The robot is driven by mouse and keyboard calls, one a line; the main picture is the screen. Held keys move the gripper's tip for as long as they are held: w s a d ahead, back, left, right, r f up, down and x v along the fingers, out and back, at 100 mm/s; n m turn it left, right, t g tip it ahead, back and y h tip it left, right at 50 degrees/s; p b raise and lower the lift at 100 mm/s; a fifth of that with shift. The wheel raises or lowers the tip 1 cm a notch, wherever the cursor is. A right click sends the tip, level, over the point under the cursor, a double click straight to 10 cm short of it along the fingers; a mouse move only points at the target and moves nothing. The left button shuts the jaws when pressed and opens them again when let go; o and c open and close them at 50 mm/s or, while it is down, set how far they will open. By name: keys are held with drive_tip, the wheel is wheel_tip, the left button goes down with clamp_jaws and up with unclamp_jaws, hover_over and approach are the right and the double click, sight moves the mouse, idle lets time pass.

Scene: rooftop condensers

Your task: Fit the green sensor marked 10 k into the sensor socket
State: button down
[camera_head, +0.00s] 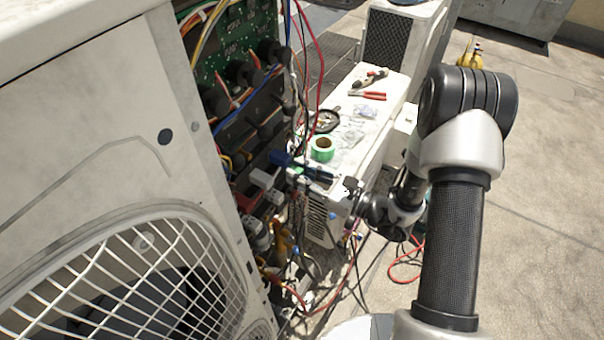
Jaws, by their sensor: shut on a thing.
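My gripper (347,189) is beside the open electrical bay of the large condenser, near the left end of the white unit's top. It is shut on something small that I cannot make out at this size. The sensor socket cannot be told apart among the cables and parts of the open bay (250,110). Blue and pale parts (312,174) lie just left of my gripper; whether they touch it is unclear.
A low white unit (385,85) carries a green tape roll (322,150), red-handled pliers (368,96) and clear bags. Loose red and black cables hang in front of the bay. The fan grille (150,285) fills the lower left.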

drive_tip(key=c, duration=1.4)
unclamp_jaws()
drive_tip(key=shift+o, duration=0.2)
drive_tip(key=v, duration=1.2)
drive_tip(key=s+a+r+n+g+h, duration=0.2)
drive_tip(key=s+a+r+n+g, duration=0.2)
drive_tip(key=s+r+n+g, duration=0.25)
drive_tip(key=s+a+r+n+g+h, duration=0.25)
drive_tip(key=s+a+n+g, duration=0.2)
drive_tip(key=s+n, duration=0.35)
drive_tip(key=s+d+r+n+t+h, duration=0.3)
drive_tip(key=d+r+n+t+h, duration=0.2)
drive_tip(key=d+r+n+h, duration=0.3)
drive_tip(key=d+n+h, duration=0.2)
drive_tip(key=d, duration=0.1)
drive_tip(key=shift+s+t, duration=0.35)
drive_tip(key=shift+t, duration=0.05)
